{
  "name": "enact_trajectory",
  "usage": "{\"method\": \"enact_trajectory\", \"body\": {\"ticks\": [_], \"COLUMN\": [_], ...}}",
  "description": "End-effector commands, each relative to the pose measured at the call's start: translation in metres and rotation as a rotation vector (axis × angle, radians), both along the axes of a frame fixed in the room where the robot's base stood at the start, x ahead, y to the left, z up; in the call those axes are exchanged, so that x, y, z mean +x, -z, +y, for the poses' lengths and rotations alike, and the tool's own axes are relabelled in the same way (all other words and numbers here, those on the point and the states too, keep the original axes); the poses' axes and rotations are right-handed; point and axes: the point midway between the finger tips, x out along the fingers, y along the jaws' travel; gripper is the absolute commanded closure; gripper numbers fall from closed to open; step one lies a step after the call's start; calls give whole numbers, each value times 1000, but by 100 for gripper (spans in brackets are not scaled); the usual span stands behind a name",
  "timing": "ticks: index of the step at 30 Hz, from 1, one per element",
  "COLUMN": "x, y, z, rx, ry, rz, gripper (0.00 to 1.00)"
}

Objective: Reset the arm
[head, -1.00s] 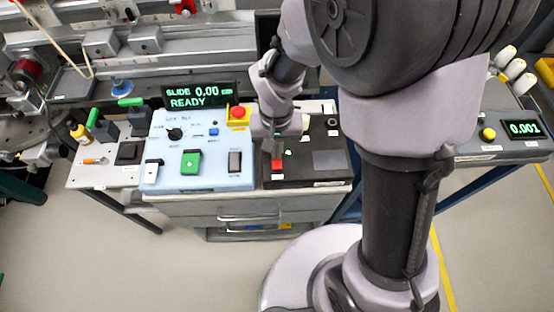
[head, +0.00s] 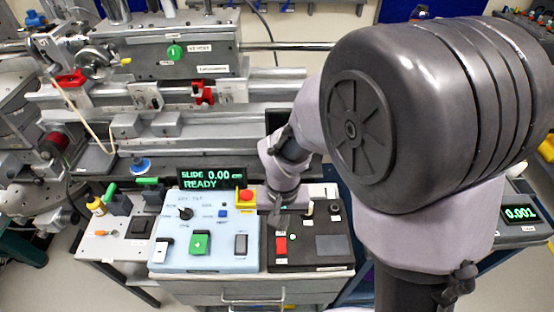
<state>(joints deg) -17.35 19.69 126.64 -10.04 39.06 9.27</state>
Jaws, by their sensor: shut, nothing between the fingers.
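My arm comes in from the right of the head view and reaches down over the control panels. My gripper (head: 277,219) is small and dark, partly lost against the black control box (head: 335,262). It is shut and empty, just above the box's back left part, near a red switch (head: 281,245). I cannot tell whether it touches the box. The light blue panel (head: 173,262) with a green rocker switch (head: 200,243) lies to its left.
A display (head: 211,178) reads SLIDE 0.00 and READY. A red emergency button (head: 245,196) stands close left of my gripper. A grey machine with rails (head: 185,55) fills the back. Green-handled levers (head: 148,181) stand at the left.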

Motion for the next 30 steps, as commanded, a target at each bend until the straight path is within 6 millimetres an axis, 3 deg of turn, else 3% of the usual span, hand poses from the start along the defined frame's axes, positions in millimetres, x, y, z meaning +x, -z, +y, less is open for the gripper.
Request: {"method": "enact_trajectory", "body": {"ticks": [2, 5, 6, 9, 12, 15, 18, 30], "x": [0, -8, -17, -48, -80, -102, -112, -113], "y": [-14, -69, -96, -151, -183, -199, -204, -205], "z": [-4, -21, -30, -50, -62, -66, -67, -67], "rx": [12, 61, 89, 154, 208, 243, 258, 260], "ry": [17, 91, 130, 220, 285, 322, 337, 337], "rz": [-22, -110, -158, -276, -377, -446, -477, -480], "gripper": [100, 100, 100, 100, 100, 100, 100, 100]}}
